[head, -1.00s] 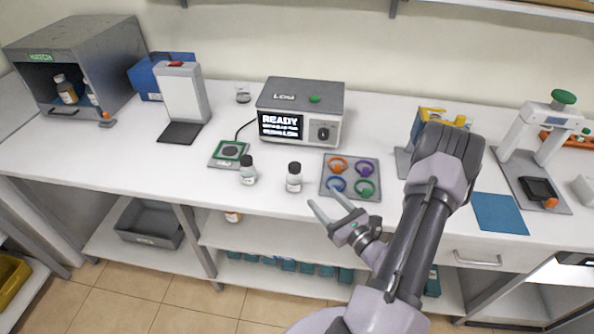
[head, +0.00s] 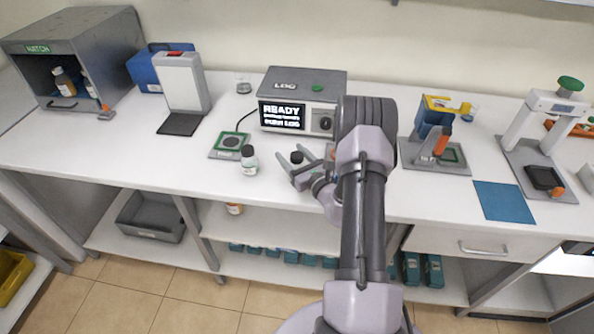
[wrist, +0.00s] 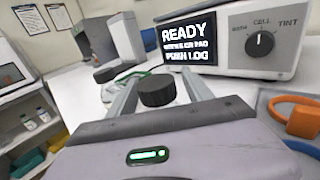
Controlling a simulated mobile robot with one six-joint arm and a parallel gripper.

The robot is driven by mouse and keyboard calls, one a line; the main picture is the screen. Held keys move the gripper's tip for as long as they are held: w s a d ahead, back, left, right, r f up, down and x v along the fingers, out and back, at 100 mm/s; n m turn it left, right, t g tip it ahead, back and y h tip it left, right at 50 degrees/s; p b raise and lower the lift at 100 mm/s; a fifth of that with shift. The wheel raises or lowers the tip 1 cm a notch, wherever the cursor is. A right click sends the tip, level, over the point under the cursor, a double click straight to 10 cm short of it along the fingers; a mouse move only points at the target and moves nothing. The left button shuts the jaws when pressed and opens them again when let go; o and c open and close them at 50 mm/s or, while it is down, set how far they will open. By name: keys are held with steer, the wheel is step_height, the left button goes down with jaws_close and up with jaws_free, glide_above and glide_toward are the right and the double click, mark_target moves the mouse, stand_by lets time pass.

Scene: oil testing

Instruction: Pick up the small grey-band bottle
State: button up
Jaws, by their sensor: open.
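A small black-capped bottle (head: 296,158) stands on the white bench. My gripper (head: 290,152) is open, with its two fingers on either side of this bottle. In the wrist view the bottle's black cap (wrist: 156,90) shows between the spread fingers (wrist: 161,85), a gap visible beside it. Its body and any band are hidden behind the gripper. A second small bottle (head: 249,161) with a dark cap and pale label stands to the left, clear of my gripper. I cannot make out a grey band on either bottle.
A grey device with a READY screen (head: 282,116) stands behind the bottles. A green-edged pad (head: 229,145) lies left of the second bottle. Coloured rings (wrist: 302,122) lie on a tray at the right, mostly hidden by my arm in the head view. The bench front left is clear.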

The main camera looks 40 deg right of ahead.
jaws_close()
steer(key=r+p, duration=0.1)
steer(key=r, duration=0.3)
steer(key=shift+s+p, duration=0.2)
steer(key=shift+p, duration=0.1)
steer(key=s+d+r+p, duration=0.1)
steer(key=s+d, duration=0.3)
steer(key=s, duration=1.1)
step_height(320, 180, up, 12)
steer(key=p, duration=0.8)
steer(key=shift+p, duration=0.3)
steer(key=shift+s, duration=0.1)
